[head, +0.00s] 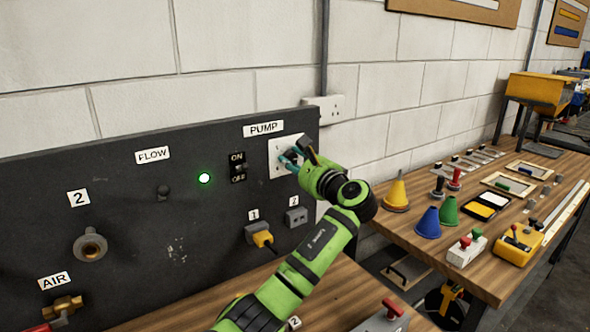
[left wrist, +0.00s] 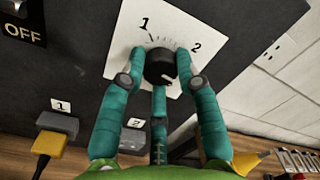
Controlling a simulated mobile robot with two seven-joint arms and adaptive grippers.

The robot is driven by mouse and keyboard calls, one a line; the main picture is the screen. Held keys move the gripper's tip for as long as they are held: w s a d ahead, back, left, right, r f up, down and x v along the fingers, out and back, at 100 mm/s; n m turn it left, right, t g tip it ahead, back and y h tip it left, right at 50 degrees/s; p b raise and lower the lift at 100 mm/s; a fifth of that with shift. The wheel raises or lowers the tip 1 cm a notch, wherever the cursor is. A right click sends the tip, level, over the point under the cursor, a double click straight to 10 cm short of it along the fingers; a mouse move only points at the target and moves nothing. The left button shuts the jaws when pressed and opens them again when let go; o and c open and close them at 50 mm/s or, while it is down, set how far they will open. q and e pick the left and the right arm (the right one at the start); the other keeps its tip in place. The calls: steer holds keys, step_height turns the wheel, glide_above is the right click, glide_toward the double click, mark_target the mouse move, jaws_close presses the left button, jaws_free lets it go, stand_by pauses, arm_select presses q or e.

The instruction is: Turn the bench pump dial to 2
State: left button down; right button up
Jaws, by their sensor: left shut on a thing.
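The pump dial is a black round knob (left wrist: 160,68) on a white plate (head: 275,163) below the PUMP label (head: 263,128). In the left wrist view the plate carries a 1 at upper left, a 2 at right and fine scale marks above the knob. A small pale mark shows on the knob's lower right; I cannot tell for sure which number the dial is set to. My left gripper (head: 293,157) is shut on the knob, its teal fingers (left wrist: 158,75) around it. In the head view the gripper hides most of the knob. My right gripper is not in view.
The dark panel also holds an ON/OFF switch (head: 238,167), a lit green lamp (head: 204,178), a yellow plug (head: 262,239) in socket 1 and grey socket 2 (head: 296,216). A wooden bench (head: 412,228) with coloured cones and tools stands at right.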

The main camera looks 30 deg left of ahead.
arm_select(q)
steer(key=n+b, duration=0.5)
steer(key=n, duration=0.1)
steer(key=shift+f+n, duration=0.15)
steer(key=shift+n, duration=0.15)
steer(key=shift+n+g+b, duration=0.3)
steer(key=shift+n+b, duration=1.4)
steer(key=shift+n, duration=0.4)
steer(key=c, duration=0.9)
jaws_free()
steer(key=shift+a, duration=0.1)
steer(key=shift+d, duration=0.3)
steer(key=v, duration=1.1)
steer(key=shift+s+d, duration=0.2)
steer(key=shift+s, duration=0.05)
